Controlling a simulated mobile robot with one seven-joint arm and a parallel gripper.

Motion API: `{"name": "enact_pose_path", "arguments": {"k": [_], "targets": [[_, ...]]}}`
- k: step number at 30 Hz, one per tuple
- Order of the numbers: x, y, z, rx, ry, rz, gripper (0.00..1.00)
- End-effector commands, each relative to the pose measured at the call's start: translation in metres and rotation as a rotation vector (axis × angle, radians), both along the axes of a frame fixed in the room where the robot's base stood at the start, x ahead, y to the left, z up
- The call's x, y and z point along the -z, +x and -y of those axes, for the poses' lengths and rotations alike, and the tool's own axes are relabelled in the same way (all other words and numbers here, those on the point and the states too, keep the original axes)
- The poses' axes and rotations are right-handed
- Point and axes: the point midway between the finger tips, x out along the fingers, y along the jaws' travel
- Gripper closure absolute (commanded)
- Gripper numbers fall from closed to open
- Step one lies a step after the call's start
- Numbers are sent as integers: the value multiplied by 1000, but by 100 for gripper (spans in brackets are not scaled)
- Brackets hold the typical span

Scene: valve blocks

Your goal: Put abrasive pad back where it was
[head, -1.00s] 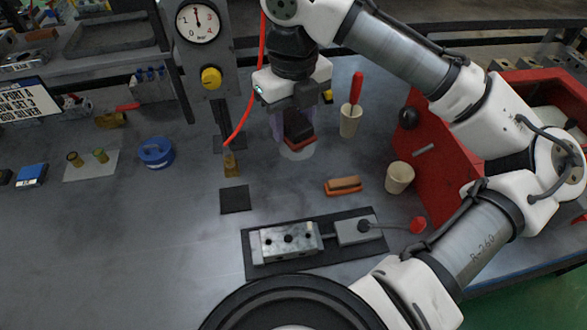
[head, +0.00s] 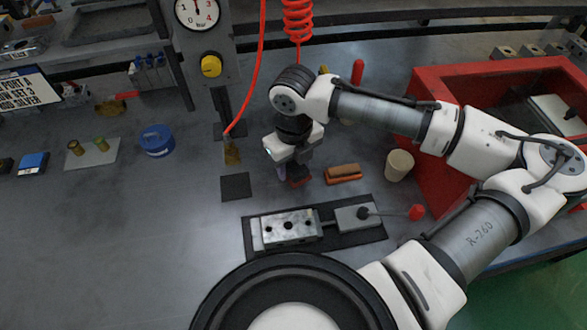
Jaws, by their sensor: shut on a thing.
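My gripper (head: 294,172) points down over the bench, just left of an orange-and-brown brush-like block (head: 342,173). It is shut on the abrasive pad (head: 299,182), a small dark red piece that shows just below the fingers. The gripper hides most of the pad. I cannot tell whether the pad touches the bench.
A metal valve block (head: 288,227) sits in a fixture on a black mat just in front. A dark square (head: 236,186) lies to the left. A beige cup (head: 399,165) and a red bin (head: 425,95) stand to the right. The left bench has free room.

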Motion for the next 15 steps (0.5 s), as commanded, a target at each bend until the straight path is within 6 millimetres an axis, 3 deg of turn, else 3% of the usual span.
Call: {"name": "enact_pose_path", "arguments": {"k": [6, 15], "targets": [[27, 0, 0, 0, -1, -1, 77], [30, 0, 0, 0, 0, 0, 77]]}}
